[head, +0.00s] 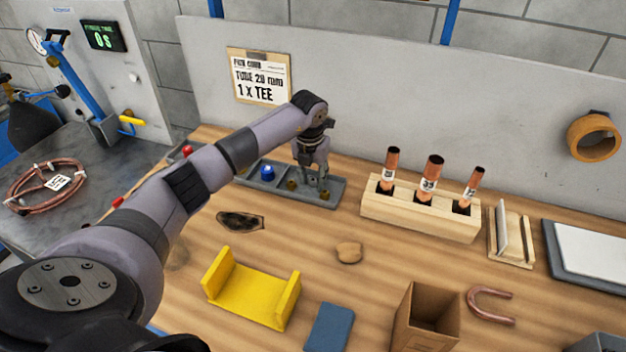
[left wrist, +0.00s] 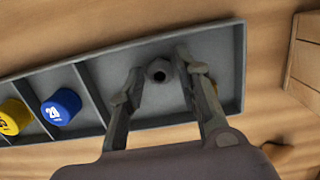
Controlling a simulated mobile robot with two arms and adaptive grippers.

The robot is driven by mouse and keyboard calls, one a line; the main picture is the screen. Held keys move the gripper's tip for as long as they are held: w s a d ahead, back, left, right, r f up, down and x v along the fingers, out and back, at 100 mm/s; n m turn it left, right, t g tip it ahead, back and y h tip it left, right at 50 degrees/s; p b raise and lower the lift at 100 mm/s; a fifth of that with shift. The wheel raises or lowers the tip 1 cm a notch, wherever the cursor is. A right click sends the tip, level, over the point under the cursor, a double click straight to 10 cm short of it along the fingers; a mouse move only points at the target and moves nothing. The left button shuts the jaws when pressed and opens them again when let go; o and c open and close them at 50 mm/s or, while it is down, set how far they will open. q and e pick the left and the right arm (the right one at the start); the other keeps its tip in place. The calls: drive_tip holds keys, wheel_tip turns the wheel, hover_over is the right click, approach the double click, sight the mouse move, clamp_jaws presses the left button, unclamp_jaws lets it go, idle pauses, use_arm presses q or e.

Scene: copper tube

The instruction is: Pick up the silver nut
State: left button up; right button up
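The silver nut (left wrist: 159,70) is a grey hexagonal piece with a dark hole, lying in the right-hand compartment of the grey tray (left wrist: 222,62). My left gripper (left wrist: 160,66) is open over that compartment, with one finger on each side of the nut. A narrow gap shows on the left of the nut; contact on the right cannot be told. In the head view my left gripper (head: 318,188) points down into the tray (head: 333,184), and I cannot make out the nut there. My right gripper is in neither view.
Blue (left wrist: 62,106) and yellow (left wrist: 14,117) caps sit in other compartments. A wooden block (head: 420,209) with copper tubes stands right of the tray. A yellow cradle (head: 250,297) stands in front.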

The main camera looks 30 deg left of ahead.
use_arm(q)
drive_tip(key=shift+c, duration=0.3)
clamp_jaws()
